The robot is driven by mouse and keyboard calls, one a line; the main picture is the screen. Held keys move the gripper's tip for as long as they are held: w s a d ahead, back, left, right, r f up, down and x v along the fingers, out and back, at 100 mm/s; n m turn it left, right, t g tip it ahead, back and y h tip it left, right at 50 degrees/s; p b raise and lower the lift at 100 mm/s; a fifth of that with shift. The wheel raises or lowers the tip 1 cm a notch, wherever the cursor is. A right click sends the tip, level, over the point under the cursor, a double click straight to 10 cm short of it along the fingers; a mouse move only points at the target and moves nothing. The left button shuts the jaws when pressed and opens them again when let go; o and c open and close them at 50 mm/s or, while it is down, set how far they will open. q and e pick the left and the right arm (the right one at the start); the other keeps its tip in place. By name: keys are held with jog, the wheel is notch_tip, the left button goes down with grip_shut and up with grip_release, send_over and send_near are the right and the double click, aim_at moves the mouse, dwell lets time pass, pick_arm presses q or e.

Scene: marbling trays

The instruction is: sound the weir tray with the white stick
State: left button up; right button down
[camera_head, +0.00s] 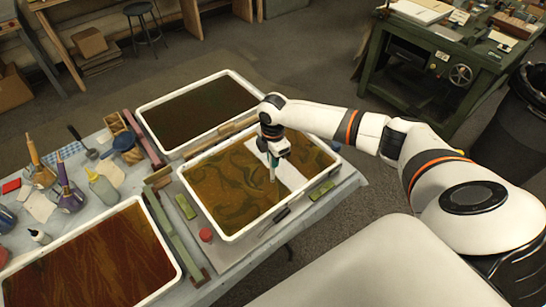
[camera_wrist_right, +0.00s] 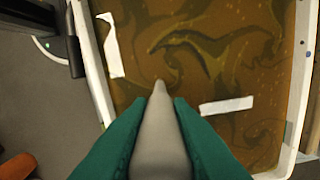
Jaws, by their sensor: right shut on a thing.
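My right gripper (camera_head: 272,163) hangs over the middle tray (camera_head: 232,233), a white-rimmed tray of swirled brown and dark liquid. Its green fingers (camera_wrist_right: 155,135) are shut on a pale grey-white stick (camera_wrist_right: 160,128), which points away from the wrist with its tapered tip over the liquid. I cannot tell whether the tip touches the surface. Pale strips show on the liquid in the right wrist view, one near the left wall and one at the lower right. No label shows which tray is the weir tray. My left gripper is out of view.
A dark-liquid tray (camera_head: 144,108) stands behind, and a red-brown tray (camera_head: 176,283) at front left. A red round thing (camera_head: 206,235) and a green block (camera_head: 186,206) lie beside the middle tray.

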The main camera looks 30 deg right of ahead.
jog(key=shift+f, duration=0.75)
dwell(0.5)
jog(key=shift+r, duration=0.1)
dwell(0.8)
notch_tip(320, 180, up, 11)
jog(key=p, duration=1)
jog(key=shift+f, duration=0.2)
jog(key=shift+r+p, duration=0.5)
jog(key=shift+r, duration=0.65)
